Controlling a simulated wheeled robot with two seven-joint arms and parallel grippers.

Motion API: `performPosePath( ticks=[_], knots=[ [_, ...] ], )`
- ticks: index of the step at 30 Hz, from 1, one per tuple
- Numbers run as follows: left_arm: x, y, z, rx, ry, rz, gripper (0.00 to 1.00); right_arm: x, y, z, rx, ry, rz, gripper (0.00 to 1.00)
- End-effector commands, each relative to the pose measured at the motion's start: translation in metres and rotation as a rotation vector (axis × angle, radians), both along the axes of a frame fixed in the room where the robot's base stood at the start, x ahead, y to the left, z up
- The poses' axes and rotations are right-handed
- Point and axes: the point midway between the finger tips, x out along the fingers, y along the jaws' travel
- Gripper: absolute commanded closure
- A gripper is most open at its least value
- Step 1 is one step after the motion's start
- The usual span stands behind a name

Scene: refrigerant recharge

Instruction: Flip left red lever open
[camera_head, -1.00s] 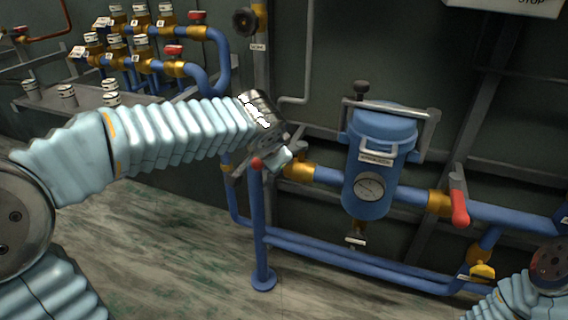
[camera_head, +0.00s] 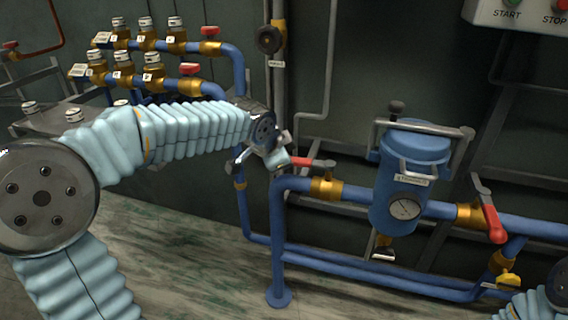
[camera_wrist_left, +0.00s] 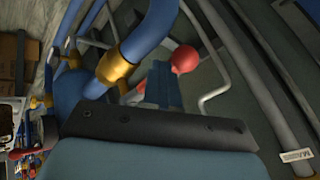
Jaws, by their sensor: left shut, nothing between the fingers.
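The left red lever (camera_head: 313,162) sits on the brass valve (camera_head: 326,187) left of the blue canister. Its red handle lies roughly level, along the blue pipe. My left gripper (camera_head: 278,160) is shut and empty, close to the handle's left end. Whether they touch cannot be told. In the left wrist view the lever's round red end (camera_wrist_left: 185,60) shows just beyond my blue fingertips (camera_wrist_left: 165,78), beside the brass valve fitting (camera_wrist_left: 114,66). My right gripper is out of view.
The blue canister (camera_head: 412,155) with a gauge stands right of the lever. A second red lever (camera_head: 494,222) hangs down farther right. An upright blue pipe (camera_head: 277,235) stands below my left gripper. Several brass valves and red handles (camera_head: 190,69) are at upper left.

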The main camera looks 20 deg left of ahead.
Motion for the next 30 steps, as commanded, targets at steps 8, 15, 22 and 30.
performPosePath(
  ticks=[8,15,22,30],
  knots=[
    [0.010,0.007,-0.001,0.002,0.003,0.005,1.00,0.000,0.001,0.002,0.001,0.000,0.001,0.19],
    [0.013,0.009,-0.001,0.002,-0.002,0.007,1.00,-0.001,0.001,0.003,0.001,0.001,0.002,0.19],
    [0.014,0.010,0.000,0.003,-0.005,0.008,1.00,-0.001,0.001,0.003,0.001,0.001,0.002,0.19],
    [0.014,0.010,0.010,0.004,-0.007,0.009,1.00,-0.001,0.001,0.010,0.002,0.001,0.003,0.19]
  ],
)
